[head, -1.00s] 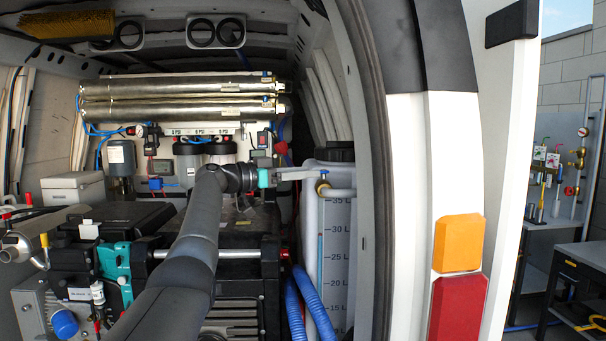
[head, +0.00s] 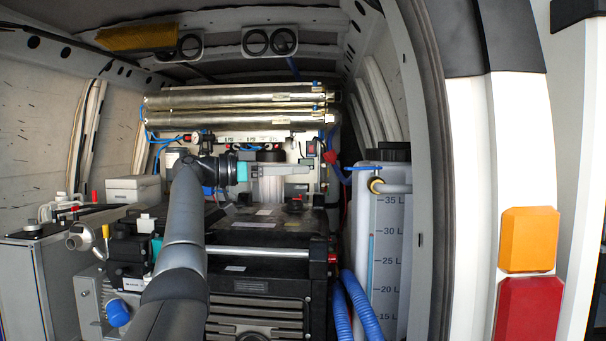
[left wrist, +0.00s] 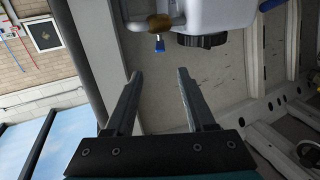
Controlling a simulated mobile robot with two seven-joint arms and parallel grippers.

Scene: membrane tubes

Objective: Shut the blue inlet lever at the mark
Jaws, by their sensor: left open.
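The blue inlet lever (head: 364,168) sits on the brass valve (head: 376,186) at the top of the white tank (head: 392,270). In the head view it looks like a thin, roughly level blue bar. In the left wrist view the blue lever (left wrist: 159,43) shows below the brass valve body (left wrist: 158,22), beyond the fingertips. My left gripper (head: 307,169) is to the left of the lever and apart from it. Its fingers (left wrist: 160,75) are open with nothing between them. I cannot make out the mark. My right gripper is not in view.
Blue ribbed hoses (head: 350,300) run down beside the tank. The van door frame (head: 425,150) stands close on the tank's right. A black machine (head: 262,245) lies below my left arm. Silver membrane tubes (head: 235,100) hang at the back.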

